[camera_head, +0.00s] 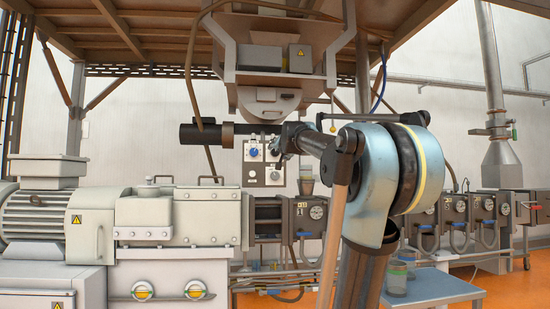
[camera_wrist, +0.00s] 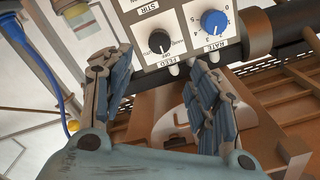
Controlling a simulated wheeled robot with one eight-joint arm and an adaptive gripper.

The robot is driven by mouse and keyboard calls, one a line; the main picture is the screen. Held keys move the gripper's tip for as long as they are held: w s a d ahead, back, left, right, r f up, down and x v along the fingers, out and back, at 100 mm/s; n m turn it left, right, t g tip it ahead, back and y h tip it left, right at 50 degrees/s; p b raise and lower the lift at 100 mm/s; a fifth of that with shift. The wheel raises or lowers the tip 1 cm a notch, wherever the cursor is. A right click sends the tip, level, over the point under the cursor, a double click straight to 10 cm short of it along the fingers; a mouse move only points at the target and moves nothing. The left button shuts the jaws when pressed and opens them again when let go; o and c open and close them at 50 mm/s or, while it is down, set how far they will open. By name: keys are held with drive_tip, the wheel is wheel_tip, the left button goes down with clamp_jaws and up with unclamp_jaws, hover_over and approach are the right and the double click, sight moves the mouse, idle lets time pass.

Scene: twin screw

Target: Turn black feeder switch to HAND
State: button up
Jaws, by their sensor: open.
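The black feeder switch (camera_wrist: 160,42) sits on a pale control panel (camera_wrist: 148,74), above an upside-down FEED label in the wrist view. Its small position markings are too blurred to read surely, so I cannot tell its setting. A blue RATE knob (camera_wrist: 214,22) is to its right; it also shows in the head view (camera_head: 254,152). My gripper (camera_wrist: 161,62) is open and empty, its fingers apart on either side below the black switch, with no clear contact. In the head view my gripper (camera_head: 284,142) is at the panel's right edge and covers part of it.
A dark horizontal cylinder (camera_head: 205,134) lies just left of the panel and behind it. A hopper (camera_head: 272,70) hangs above. Grey machine housing (camera_head: 180,215) stands below left. A blue cable (camera_wrist: 45,62) hangs at left in the wrist view.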

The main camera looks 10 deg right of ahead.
sight(275, 153)
drive_tip(key=w, duration=1.4)
drive_tip(key=shift+w, duration=0.15)
drive_tip(key=shift+c, duration=0.5)
drive_tip(key=c, duration=1)
